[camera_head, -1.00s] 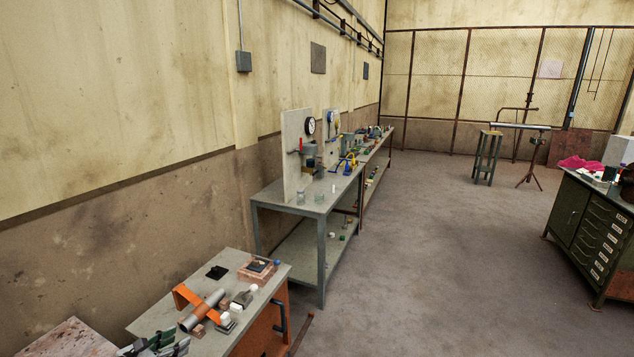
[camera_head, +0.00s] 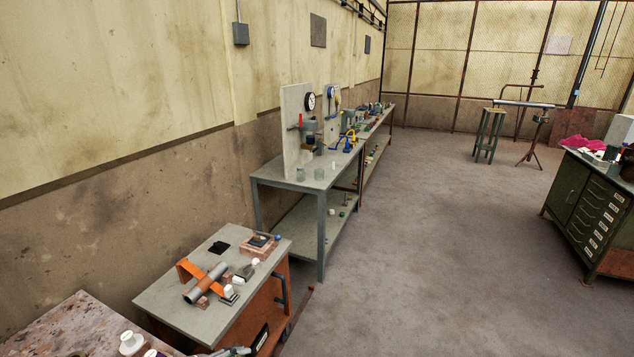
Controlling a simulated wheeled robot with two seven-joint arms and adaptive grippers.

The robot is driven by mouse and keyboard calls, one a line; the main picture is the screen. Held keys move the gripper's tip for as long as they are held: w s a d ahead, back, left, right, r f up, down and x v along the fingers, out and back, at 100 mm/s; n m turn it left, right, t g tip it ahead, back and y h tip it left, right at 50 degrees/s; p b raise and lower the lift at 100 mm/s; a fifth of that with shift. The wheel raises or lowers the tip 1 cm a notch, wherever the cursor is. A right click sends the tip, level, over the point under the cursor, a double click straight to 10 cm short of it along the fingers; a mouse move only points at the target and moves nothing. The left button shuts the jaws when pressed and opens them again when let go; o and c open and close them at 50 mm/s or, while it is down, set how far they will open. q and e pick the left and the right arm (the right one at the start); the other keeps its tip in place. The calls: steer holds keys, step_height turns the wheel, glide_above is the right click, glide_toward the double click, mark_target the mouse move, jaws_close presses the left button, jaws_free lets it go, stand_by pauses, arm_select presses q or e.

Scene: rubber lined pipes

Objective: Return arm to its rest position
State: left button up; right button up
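My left gripper (camera_head: 238,351) shows only as a small grey and dark piece at the bottom edge, low in front of the near workbench (camera_head: 180,316). Most of it and its arm are cut off by the frame. Whether its fingers are open or shut cannot be made out. Nothing is clearly seen held in it. My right gripper is not in view. On the workbench a grey pipe (camera_head: 205,284) lies across an orange bracket (camera_head: 191,268), apart from the gripper.
A rusty table (camera_head: 75,322) with white round parts (camera_head: 131,342) stands at the lower left. A longer grey bench (camera_head: 335,184) with gauges lies beyond. A green drawer cabinet (camera_head: 590,215) stands at the right. The floor (camera_head: 440,250) between is clear.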

arm_select(q)
steer(key=s+d+f+m+g+y, duration=0.1)
steer(key=s+d+m+g, duration=0.1)
steer(key=s+d+m, duration=0.5)
steer(key=shift+s+a+r+m+g+y, duration=0.8)
steer(key=shift+s+a+r+m+y, duration=0.9)
steer(key=shift+s+a+m+y, duration=2.35)
step_height(320, 180, down, 38)
steer(key=a+f+m+g+b, duration=0.1)
steer(key=a+m+b, duration=0.2)
steer(key=b, duration=0.2)
steer(key=s+a+f+b, duration=0.2)
steer(key=s+a+f, duration=0.1)
steer(key=s+f, duration=0.7)
steer(key=s+a+f+g+y+b, duration=0.1)
steer(key=s+a+f+b, duration=0.2)
steer(key=s+f, duration=0.8)
step_height(320, 180, down, 3)
steer(key=shift+s+a+r, duration=0.1)
steer(key=shift+s+a, duration=0.1)
steer(key=shift+s, duration=0.1)
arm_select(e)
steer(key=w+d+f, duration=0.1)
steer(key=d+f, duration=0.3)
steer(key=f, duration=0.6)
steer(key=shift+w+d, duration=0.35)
